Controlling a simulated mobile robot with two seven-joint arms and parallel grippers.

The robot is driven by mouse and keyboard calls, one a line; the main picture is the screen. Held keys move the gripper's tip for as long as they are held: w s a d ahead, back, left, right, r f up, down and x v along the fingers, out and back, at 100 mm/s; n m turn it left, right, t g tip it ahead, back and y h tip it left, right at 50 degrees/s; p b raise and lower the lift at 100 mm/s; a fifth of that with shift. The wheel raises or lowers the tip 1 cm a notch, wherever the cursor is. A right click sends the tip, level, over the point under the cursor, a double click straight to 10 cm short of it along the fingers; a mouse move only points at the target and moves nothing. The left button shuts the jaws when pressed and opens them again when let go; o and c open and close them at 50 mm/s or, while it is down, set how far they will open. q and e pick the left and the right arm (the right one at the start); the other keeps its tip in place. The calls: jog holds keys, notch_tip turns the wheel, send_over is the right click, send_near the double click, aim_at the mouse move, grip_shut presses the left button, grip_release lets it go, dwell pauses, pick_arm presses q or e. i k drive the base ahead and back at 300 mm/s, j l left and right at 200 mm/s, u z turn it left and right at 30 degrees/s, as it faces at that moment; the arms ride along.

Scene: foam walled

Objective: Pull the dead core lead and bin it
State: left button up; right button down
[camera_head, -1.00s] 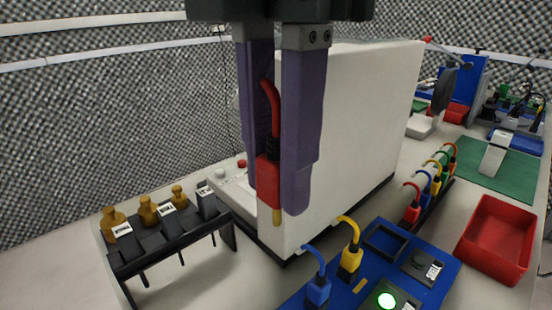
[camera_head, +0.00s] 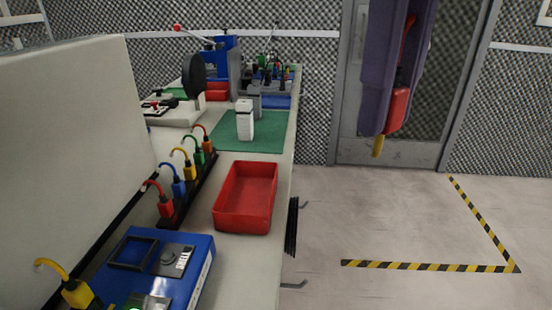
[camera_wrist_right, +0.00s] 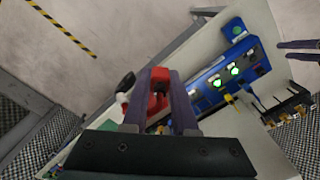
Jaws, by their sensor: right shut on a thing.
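My right gripper (camera_head: 384,115) is shut on a red lead (camera_head: 398,108) with a yellowish tip. It hangs tip-down in the air, to the right of the bench, in front of the grey door. In the right wrist view the red lead (camera_wrist_right: 159,82) shows between the purple fingers. The open red bin (camera_head: 245,222) stands at the bench's right edge, left of and below the gripper, and looks empty. The blue panel box (camera_head: 203,272) has a yellow lead (camera_head: 75,292) at its left. My left gripper (camera_wrist_right: 300,50) shows at the right edge of the right wrist view, its fingers apart and empty.
A rack of several coloured leads (camera_head: 180,195) stands left of the bin. A white upright object (camera_head: 245,122) stands on the green mat (camera_head: 225,138) behind. A white panel (camera_head: 70,150) blocks the left. The floor right of the bench is clear, with striped tape (camera_head: 430,267).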

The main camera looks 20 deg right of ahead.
aim_at(264, 202)
jog(key=z, duration=0.3)
jog(key=i+l+u, duration=0.2)
jog(key=u, duration=0.15)
jog(key=i+l+u, duration=0.15)
jog(key=l+u, duration=0.25)
jog(key=i+l+u, duration=0.15)
jog(key=l+u, duration=0.95)
jog(key=i+l, duration=0.05)
jog(key=l, duration=0.1)
